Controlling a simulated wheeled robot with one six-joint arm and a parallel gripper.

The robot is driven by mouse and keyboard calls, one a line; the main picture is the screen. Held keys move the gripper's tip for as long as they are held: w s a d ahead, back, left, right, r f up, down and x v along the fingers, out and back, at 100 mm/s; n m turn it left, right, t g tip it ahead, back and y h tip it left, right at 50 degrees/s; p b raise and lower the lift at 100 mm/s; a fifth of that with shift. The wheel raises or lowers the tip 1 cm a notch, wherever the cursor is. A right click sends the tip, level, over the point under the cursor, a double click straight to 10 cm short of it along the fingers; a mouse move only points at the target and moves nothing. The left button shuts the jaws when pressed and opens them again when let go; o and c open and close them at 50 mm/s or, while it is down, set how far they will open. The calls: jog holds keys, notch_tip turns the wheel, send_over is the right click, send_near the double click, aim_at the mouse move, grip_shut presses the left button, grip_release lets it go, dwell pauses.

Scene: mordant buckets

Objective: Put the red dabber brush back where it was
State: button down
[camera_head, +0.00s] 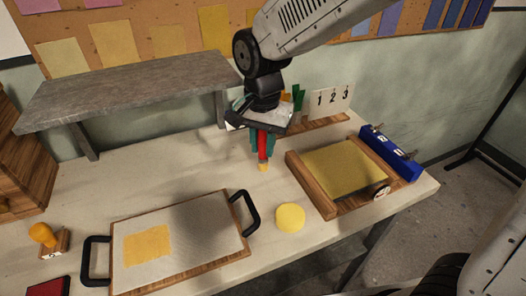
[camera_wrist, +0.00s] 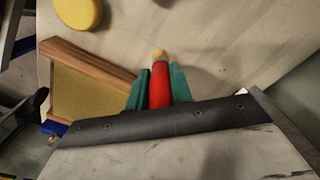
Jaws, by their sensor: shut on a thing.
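The red dabber brush (camera_head: 262,146) hangs below my gripper (camera_head: 263,137), with a red handle and a yellow tip pointing down. My gripper is shut on it, with green fingers on both sides of the handle. In the wrist view the brush (camera_wrist: 159,88) sits between the green fingertips (camera_wrist: 158,90), its yellow tip facing away from the camera. It is held over the pale table, in front of the rack at the back; whether its tip touches the table I cannot tell.
A wooden rack (camera_head: 312,132) with a 1 2 3 card (camera_head: 333,98) stands behind my gripper. A wooden frame with a yellow panel (camera_head: 343,168) and a blue holder (camera_head: 391,153) are at right. A yellow disc (camera_head: 290,217), a handled tray (camera_head: 203,265) and a stamp (camera_head: 43,236) lie in front. A grey shelf (camera_head: 130,88) overhangs left.

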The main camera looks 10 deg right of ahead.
jog(key=shift+f, duration=1.35)
jog(key=shift+f, duration=0.1)
jog(key=c, duration=1.2)
grip_release()
jog(key=shift+c, duration=0.2)
notch_tip(320, 180, up, 12)
jog(key=shift+r, duration=0.1)
jog(key=s+d+n+t, duration=0.1)
jog(key=s+d+n, duration=0.4)
jog(key=s+d, duration=1.4)
jog(key=shift+s+d+f+n, duration=0.3)
jog(key=shift+d+n, duration=0.1)
jog(key=shift+d, duration=0.6)
